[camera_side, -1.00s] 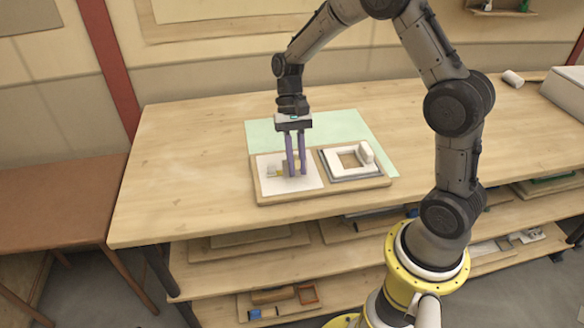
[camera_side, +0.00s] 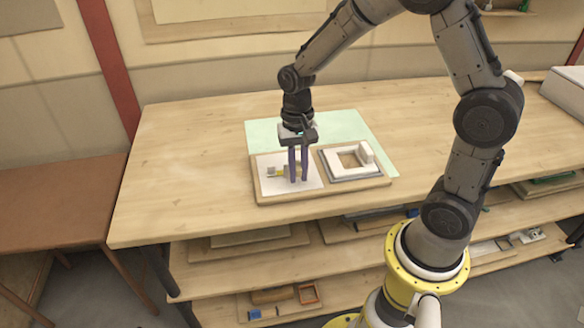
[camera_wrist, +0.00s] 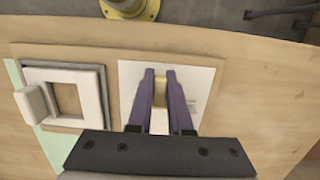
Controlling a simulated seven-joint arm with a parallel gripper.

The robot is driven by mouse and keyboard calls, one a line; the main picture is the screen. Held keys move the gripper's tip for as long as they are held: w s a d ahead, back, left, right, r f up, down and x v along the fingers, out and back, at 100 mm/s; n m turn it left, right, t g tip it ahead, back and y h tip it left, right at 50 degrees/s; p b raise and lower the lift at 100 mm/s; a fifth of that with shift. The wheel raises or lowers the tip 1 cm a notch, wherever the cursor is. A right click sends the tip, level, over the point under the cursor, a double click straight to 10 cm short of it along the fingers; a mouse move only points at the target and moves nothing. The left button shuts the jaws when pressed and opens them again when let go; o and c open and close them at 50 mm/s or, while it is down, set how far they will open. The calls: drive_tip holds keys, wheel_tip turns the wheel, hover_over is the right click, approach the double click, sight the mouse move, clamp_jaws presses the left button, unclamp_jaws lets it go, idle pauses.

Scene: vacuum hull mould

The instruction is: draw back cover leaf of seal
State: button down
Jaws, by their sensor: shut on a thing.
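A white square leaf (camera_side: 268,185) lies flat on the left half of a wooden board (camera_side: 340,194); it also shows in the wrist view (camera_wrist: 205,78). My gripper (camera_side: 298,181), with purple fingers, points down over the leaf. In the wrist view, my gripper (camera_wrist: 160,84) is shut on a small tan tab (camera_wrist: 160,94) between its fingers. A small yellow and grey piece (camera_side: 280,172) shows just left of the fingers in the side view. The fingers partly hide the tab, and I cannot tell how it joins the leaf.
A white square frame (camera_side: 341,174) on a grey base, with a raised white block (camera_side: 366,152), occupies the board's right half. A pale green mat (camera_side: 345,124) lies behind and under the board. The wooden bench (camera_side: 180,170) is clear to the left.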

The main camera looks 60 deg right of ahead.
drive_tip(key=shift+s+a+f+t+h, duration=0.2)
drive_tip(key=shift+s+a+t+h, duration=0.05)
drive_tip(key=shift+t+h, duration=0.15)
drive_tip(key=shift+s+f+t+h, duration=0.1)
drive_tip(key=shift+f+t+h, duration=0.1)
drive_tip(key=shift+t+h, duration=0.2)
drive_tip(key=shift+a, duration=0.1)
drive_tip(key=shift+s+a+f+t+h, duration=0.25)
drive_tip(key=shift+f+t+h, duration=0.15)
drive_tip(key=shift+t+h, duration=0.3)
drive_tip(key=c, duration=0.8)
unclamp_jaws()
drive_tip(key=shift+d, duration=0.1)
drive_tip(key=shift+o, duration=0.2)
drive_tip(key=shift+r, duration=0.1)
drive_tip(key=shift+v, duration=3)
